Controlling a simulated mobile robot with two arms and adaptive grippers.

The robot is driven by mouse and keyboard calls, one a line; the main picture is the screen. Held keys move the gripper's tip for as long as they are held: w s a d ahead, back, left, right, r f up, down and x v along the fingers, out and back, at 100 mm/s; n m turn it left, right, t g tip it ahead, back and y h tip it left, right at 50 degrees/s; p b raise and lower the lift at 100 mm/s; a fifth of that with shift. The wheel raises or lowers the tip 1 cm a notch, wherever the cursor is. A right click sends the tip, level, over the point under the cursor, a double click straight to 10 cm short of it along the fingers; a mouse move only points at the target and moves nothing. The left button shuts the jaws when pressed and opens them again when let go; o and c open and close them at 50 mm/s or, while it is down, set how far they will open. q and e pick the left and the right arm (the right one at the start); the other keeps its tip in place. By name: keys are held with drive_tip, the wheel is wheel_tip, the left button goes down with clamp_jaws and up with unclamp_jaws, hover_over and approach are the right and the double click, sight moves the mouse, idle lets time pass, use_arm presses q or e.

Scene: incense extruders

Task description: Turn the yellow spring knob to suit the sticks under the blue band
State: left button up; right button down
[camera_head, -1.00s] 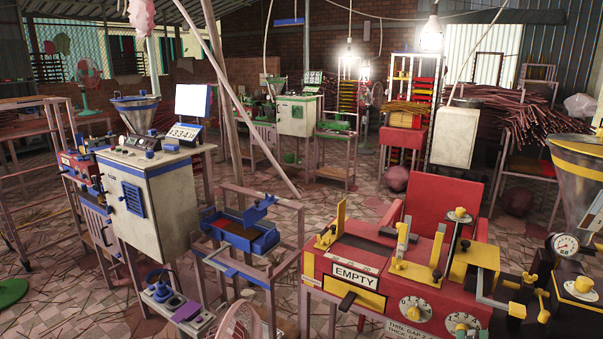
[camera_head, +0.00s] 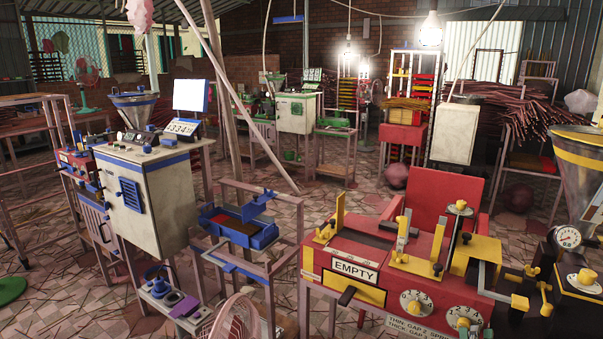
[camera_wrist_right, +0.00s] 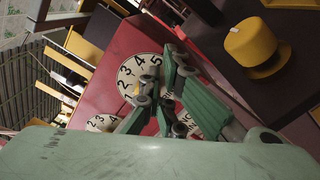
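The red machine (camera_head: 345,245) stands at the front right in the head view. Two white numbered dials with yellow knobs are on its front, a left one (camera_head: 417,303) and a right one (camera_head: 463,317). Lettering below them includes "SPRING". In the right wrist view a numbered dial (camera_wrist_right: 139,74) lies beyond my right gripper (camera_wrist_right: 162,82), with a bit of its yellow knob showing; a second dial (camera_wrist_right: 103,123) is partly hidden. The green finger pads stand apart, with no object seen held. Contact with a knob cannot be told. I see no clear blue-banded sticks.
An "EMPTY" sign (camera_head: 355,270) and yellow levers (camera_head: 403,232) are on the red machine. A larger yellow knob (camera_wrist_right: 250,45) is close to the gripper. A blue-trimmed machine (camera_head: 150,205) and a blue tray (camera_head: 262,241) stand left. A pressure gauge (camera_head: 568,237) is at right.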

use_arm(q)
drive_tip(key=shift+a, duration=0.2)
use_arm(e)
drive_tip(key=shift+s+d+f, duration=0.1)
drive_tip(key=shift+s+f, duration=0.1)
use_arm(q)
drive_tip(key=shift+w+a+r+p, duration=0.2)
drive_tip(key=shift+a+r+p, duration=0.35)
drive_tip(key=shift+a+p, duration=0.05)
use_arm(e)
drive_tip(key=v, duration=0.6)
drive_tip(key=shift+d+r, duration=0.1)
drive_tip(key=shift+r, duration=0.05)
